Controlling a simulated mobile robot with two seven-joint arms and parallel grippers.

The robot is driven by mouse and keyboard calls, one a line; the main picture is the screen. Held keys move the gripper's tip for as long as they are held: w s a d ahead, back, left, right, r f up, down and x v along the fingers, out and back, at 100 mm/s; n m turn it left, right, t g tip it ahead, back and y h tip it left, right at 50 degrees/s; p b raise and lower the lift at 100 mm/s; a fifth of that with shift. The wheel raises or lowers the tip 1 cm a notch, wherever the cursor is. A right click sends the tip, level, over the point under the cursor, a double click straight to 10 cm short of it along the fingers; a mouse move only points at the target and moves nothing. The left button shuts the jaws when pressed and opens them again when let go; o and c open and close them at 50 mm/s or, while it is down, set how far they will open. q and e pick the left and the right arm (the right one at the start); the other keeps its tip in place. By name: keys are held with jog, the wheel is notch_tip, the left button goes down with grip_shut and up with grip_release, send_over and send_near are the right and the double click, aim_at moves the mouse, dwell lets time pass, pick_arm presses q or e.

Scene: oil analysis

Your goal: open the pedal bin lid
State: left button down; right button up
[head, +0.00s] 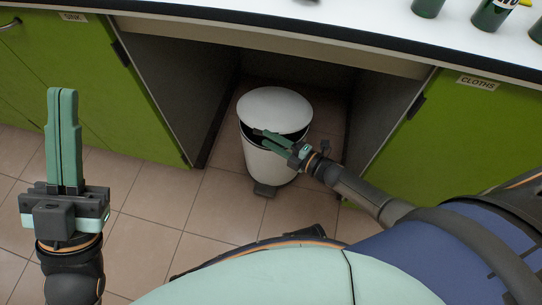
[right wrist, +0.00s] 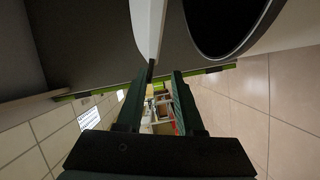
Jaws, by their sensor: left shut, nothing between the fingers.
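The white pedal bin (head: 262,165) stands on the tiled floor in the recess under the counter. Its white lid (head: 274,108) is raised and tilted, with a dark gap at the front; the dark pedal (head: 265,189) is at the bin's foot. My right gripper (head: 262,139) is at the gap, below the lid's front edge. In the right wrist view its fingers (right wrist: 160,88) are apart with nothing clearly held; the lid (right wrist: 148,28) and the dark bin mouth (right wrist: 225,22) are just beyond the tips. Contact cannot be told. My left gripper (head: 64,125) is shut and empty, pointing up, far left of the bin.
Green cabinets flank the recess, one labelled SINK (head: 80,80) on the left and one labelled CLOTHS (head: 470,120) on the right. The white counter (head: 370,18) overhangs the bin, with green bottles (head: 492,15) at its right. The floor (head: 150,245) left of the bin is clear.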

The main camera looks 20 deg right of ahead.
jog(key=shift+n+t, duration=0.3)
jog(key=shift+n, duration=0.6)
jog(key=f+b, duration=0.4)
jog(key=f, duration=0.1)
jog(key=shift+s+a+b, duration=0.3)
jog(key=shift+s+b, duration=0.1)
jog(key=shift+s+d+r, duration=0.1)
jog(key=p+v, duration=0.2)
jog(key=v, duration=0.6)
jog(key=shift+s+d, duration=0.15)
